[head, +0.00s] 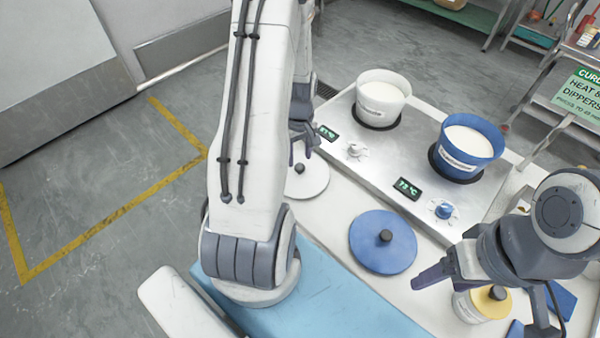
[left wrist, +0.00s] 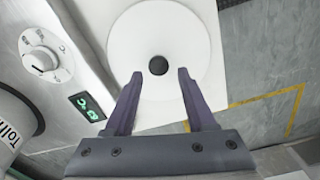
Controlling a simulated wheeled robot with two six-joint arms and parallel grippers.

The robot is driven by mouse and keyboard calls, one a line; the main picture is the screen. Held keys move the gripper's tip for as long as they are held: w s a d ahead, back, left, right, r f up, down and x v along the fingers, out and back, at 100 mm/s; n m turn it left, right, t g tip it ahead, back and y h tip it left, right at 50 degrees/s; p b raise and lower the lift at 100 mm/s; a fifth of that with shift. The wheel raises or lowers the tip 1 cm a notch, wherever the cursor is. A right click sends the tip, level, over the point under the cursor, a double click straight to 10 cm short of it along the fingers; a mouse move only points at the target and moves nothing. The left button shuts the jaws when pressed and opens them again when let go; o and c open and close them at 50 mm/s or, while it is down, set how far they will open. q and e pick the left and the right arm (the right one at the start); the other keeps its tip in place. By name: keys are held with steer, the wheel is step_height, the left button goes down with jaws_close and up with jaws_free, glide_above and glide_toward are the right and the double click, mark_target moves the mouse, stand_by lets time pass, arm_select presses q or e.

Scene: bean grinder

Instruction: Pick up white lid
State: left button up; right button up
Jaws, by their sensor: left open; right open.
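The white lid (head: 311,182), a round disc with a black knob (head: 299,168), lies flat on the white counter, partly hidden behind my left arm in the head view. It shows whole in the left wrist view (left wrist: 195,45). My left gripper (head: 302,154) is open above the lid. In the left wrist view its fingertips (left wrist: 160,76) appear on either side of the knob (left wrist: 158,65), with a gap on each side; their height above it is hard to tell. My right gripper (head: 437,275) is at the right, near a yellow-lidded jar, and appears empty.
A white pot (head: 382,88) and a blue pot (head: 470,135), both with white contents, stand on the steel hot plate (head: 395,150) behind the lid. A blue lid (head: 366,242) lies to the right. The yellow-lidded jar (head: 467,308) stands at front right.

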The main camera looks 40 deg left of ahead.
mark_target(300, 165)
arm_select(q)
steer(key=f, duration=0.2)
steer(key=f+p, duration=0.1)
steer(key=f, duration=0.2)
steer(key=shift+w+a, duration=0.2)
jaws_close()
steer(key=shift+r, duration=0.1)
